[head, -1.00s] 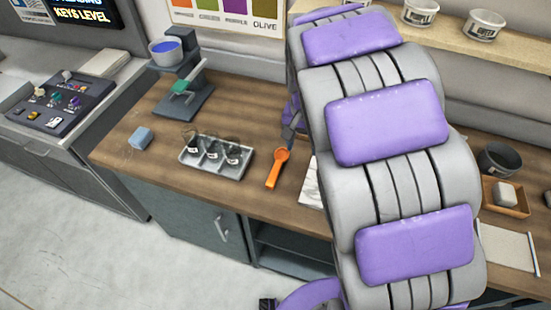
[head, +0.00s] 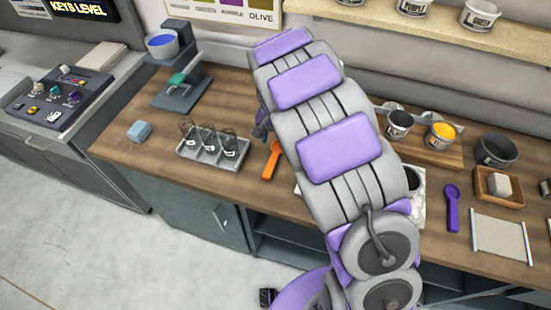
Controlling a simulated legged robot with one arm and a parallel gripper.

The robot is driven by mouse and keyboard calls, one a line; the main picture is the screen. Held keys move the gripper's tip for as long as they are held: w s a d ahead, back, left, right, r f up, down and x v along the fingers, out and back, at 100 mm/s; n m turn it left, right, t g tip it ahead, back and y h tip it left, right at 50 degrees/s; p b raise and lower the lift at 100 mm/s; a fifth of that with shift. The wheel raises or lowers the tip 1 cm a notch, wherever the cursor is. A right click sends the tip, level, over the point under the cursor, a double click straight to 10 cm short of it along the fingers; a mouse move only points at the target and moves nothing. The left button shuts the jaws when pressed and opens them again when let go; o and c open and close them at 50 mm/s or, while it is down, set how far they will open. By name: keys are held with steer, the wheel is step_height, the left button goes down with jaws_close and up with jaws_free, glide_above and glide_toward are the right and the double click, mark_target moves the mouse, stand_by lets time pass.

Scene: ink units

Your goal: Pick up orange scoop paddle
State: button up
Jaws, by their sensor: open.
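The orange scoop paddle (head: 270,163) lies on the wooden counter (head: 130,118), just right of a grey tray with glass vessels. Its handle points toward the front edge; its upper end is close to my arm. My gripper (head: 262,126) shows only as a small dark and purple part past the left edge of my arm, just above the scoop's upper end. It is open, with nothing seen between its fingers. My arm hides most of it. I cannot tell whether it touches the scoop.
The grey tray (head: 213,163) stands close left of the scoop. A purple scoop (head: 452,208), cups of ink and a wooden box (head: 499,203) are at right. Counter front of the scoop is clear.

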glide_above(273, 157)
steer(key=f, duration=0.3)
steer(key=f+b, duration=0.1)
steer(key=f, duration=0.1)
steer(key=shift+s+a+f, duration=0.1)
steer(key=shift+s+a, duration=0.05)
steer(key=shift+a, duration=0.1)
steer(key=f, duration=0.2)
steer(key=d+f+b, duration=0.1)
steer(key=f, duration=0.1)
steer(key=shift+w+f, duration=0.2)
steer(key=shift+a+r, duration=0.1)
steer(key=shift+a, duration=0.05)
steer(key=shift+c, duration=0.2)
steer(key=shift+a, duration=0.15)
steer(key=shift+c, duration=1.4)
jaws_close()
